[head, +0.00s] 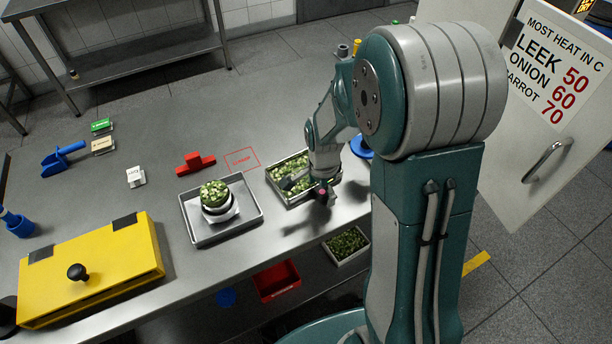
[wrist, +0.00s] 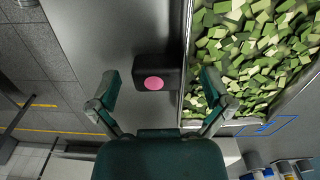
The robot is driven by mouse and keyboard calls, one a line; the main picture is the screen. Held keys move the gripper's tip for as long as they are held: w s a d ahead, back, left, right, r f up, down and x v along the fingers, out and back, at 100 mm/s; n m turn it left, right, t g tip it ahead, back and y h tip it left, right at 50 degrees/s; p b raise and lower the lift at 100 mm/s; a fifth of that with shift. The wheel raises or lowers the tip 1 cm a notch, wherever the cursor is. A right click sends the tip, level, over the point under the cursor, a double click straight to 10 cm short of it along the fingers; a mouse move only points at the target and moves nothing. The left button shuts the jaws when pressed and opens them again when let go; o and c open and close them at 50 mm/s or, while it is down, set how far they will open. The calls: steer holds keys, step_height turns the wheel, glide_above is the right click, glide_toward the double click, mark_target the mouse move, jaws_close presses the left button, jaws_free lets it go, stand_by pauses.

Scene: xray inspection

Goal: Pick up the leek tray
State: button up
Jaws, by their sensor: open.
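A metal tray (head: 277,189) of chopped pale and green pieces, which look like leek, sits at the table's right part. In the wrist view the tray (wrist: 186,62) fills the upper right. A black block with a pink dot (wrist: 145,72) sits against the tray's left wall and looks like its handle. My gripper (wrist: 165,97) is open. One finger is left of the block and the other shows over the tray's contents. The block appears between the fingers; I cannot tell the height gap. In the head view my gripper (head: 318,183) is at the tray's right side, partly covering it.
A scale with a bowl of green pieces stands in a grey tray (head: 195,236) to the left. A tray of darker green pieces (head: 345,258) and a red bin (head: 277,283) are below.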

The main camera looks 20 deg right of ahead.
steer(key=shift+a, duration=0.1)
steer(key=shift+s, duration=0.1)
steer(key=c, duration=1.1)
steer(key=shift+c, duration=0.2)
steer(key=shift+s+f, duration=0.1)
steer(key=shift+s, duration=0.05)
steer(key=shift+r, duration=0.25)
steer(key=shift+c, duration=0.3)
steer(key=r, duration=0.2)
steer(key=shift+w+r, duration=0.2)
steer(key=shift+r, duration=0.15)
steer(key=shift+c, duration=0.9)
steer(key=s+a+r, duration=0.2)
steer(key=s+r, duration=0.8)
steer(key=s, duration=0.3)
steer(key=shift+s+a, duration=0.4)
